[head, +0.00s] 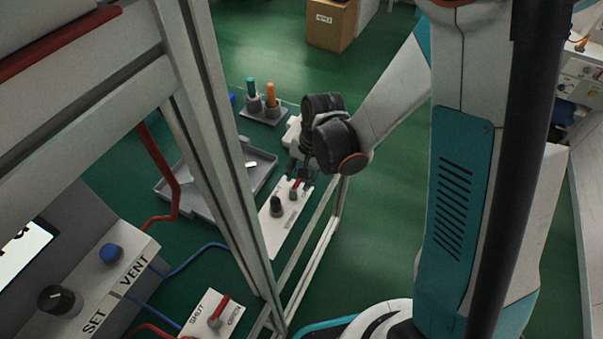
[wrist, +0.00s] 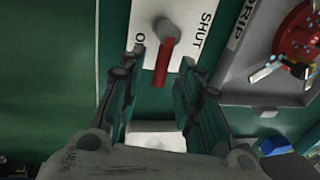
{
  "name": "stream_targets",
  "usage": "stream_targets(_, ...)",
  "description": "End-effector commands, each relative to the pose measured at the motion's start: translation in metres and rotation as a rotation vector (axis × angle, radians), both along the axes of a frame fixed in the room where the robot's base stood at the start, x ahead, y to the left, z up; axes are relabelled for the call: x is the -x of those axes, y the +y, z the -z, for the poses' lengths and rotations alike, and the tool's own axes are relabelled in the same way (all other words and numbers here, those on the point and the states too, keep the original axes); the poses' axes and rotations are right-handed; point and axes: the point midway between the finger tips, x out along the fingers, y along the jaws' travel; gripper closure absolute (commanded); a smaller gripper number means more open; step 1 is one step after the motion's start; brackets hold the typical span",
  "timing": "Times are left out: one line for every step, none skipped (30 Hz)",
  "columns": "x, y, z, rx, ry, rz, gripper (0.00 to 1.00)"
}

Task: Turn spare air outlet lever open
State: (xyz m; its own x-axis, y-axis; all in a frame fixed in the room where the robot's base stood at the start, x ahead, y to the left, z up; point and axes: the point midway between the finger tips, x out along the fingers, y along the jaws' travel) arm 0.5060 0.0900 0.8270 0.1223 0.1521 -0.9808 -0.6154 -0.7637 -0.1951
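A red lever (wrist: 162,62) on a round grey hub (wrist: 164,30) sits on a white plate in the wrist view. The word SHUT is to its right, and an O begins a word to its left, the rest hidden by a finger. The handle points down the picture toward my gripper. My gripper (wrist: 161,72) is open, with one finger on each side of the handle and gaps showing. In the head view my gripper (head: 301,172) is low at the far end of a white plate (head: 273,232), by a small red lever (head: 295,187). A dark knob (head: 277,205) stands nearer on that plate.
A frame post (head: 215,140) stands left of my arm. A grey tray (head: 263,172) lies beyond it, with a tool holder (head: 283,113) farther back. Another red lever (head: 221,306) marked SHUT is on a near plate. Green floor is clear right of the plate.

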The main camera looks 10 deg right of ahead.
Motion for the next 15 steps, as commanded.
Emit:
stream_targets(0.000, 0.000, 0.000, 0.000, 0.000, 0.000, 0.68)
stream_targets(0.000, 0.000, 0.000, 0.000, 0.000, 0.000, 0.68)
stream_targets(0.000, 0.000, -0.001, 0.000, 0.000, 0.000, 0.68)
stream_targets(0.000, 0.000, -0.002, 0.000, 0.000, 0.000, 0.68)
stream_targets(0.000, 0.000, -0.003, 0.000, 0.000, 0.000, 0.68)
stream_targets(0.000, -0.001, -0.005, 0.000, 0.000, 0.000, 0.68)
stream_targets(0.000, -0.001, -0.007, 0.000, 0.000, 0.000, 0.68)
stream_targets(0.001, -0.002, -0.010, 0.000, 0.000, 0.000, 0.68)
stream_targets(0.002, -0.002, -0.014, 0.000, 0.000, 0.000, 0.68)
stream_targets(0.002, -0.003, -0.018, 0.000, 0.000, 0.000, 0.68)
stream_targets(0.003, -0.003, -0.022, 0.000, 0.000, 0.000, 0.68)
stream_targets(0.004, -0.004, -0.028, 0.000, 0.000, -0.001, 0.68)
stream_targets(0.005, -0.005, -0.032, 0.000, 0.000, -0.001, 0.68)
stream_targets(0.005, -0.006, -0.037, 0.000, 0.000, -0.001, 0.68)
stream_targets(0.005, -0.007, -0.043, 0.000, 0.000, 0.000, 0.68)
